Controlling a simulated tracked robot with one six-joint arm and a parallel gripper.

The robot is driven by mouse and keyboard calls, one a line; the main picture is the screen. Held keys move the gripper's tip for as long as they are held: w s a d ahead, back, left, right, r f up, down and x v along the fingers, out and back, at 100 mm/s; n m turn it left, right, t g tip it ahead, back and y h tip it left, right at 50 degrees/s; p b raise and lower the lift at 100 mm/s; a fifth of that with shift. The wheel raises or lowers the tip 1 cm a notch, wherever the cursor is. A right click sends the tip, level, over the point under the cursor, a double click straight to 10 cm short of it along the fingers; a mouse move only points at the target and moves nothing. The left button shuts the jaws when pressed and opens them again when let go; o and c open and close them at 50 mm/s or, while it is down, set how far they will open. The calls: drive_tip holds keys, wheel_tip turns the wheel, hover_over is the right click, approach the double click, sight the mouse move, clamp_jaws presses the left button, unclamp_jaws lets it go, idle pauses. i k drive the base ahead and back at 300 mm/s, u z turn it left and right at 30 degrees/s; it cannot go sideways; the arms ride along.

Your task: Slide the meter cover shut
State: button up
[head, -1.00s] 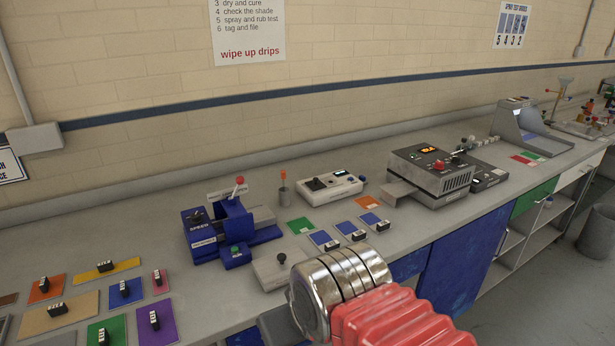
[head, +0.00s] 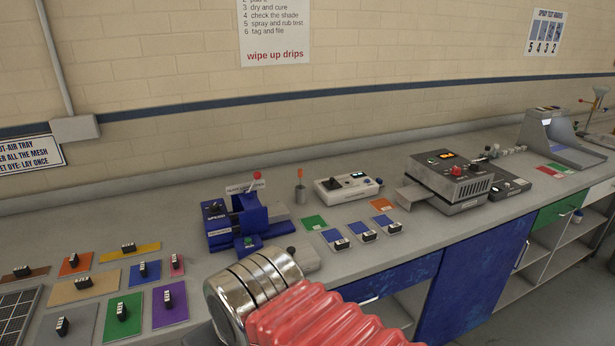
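A white box-shaped device (head: 345,187), which looks like the meter, stands on the grey bench in the middle of the head view. It has a dark square part with a small black knob on top, a small lit display and a blue button at its right end. I cannot tell how far its cover is open at this size. My arm's chrome-ringed, red-ribbed part fills the lower middle, nearer than the device and apart from it in the picture. My gripper's fingers do not show.
A blue machine (head: 235,222) with a red-tipped lever stands left of the meter, with a small cup (head: 300,194) between them. A grey machine (head: 450,178) stands to the right. Coloured cards with black-handled pieces lie on the bench, including a green card (head: 314,222) before the meter.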

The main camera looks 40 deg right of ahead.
sight(332, 183)
drive_tip(key=u, duration=1.4)
drive_tip(key=k, duration=1)
drive_tip(key=z, duration=2.05)
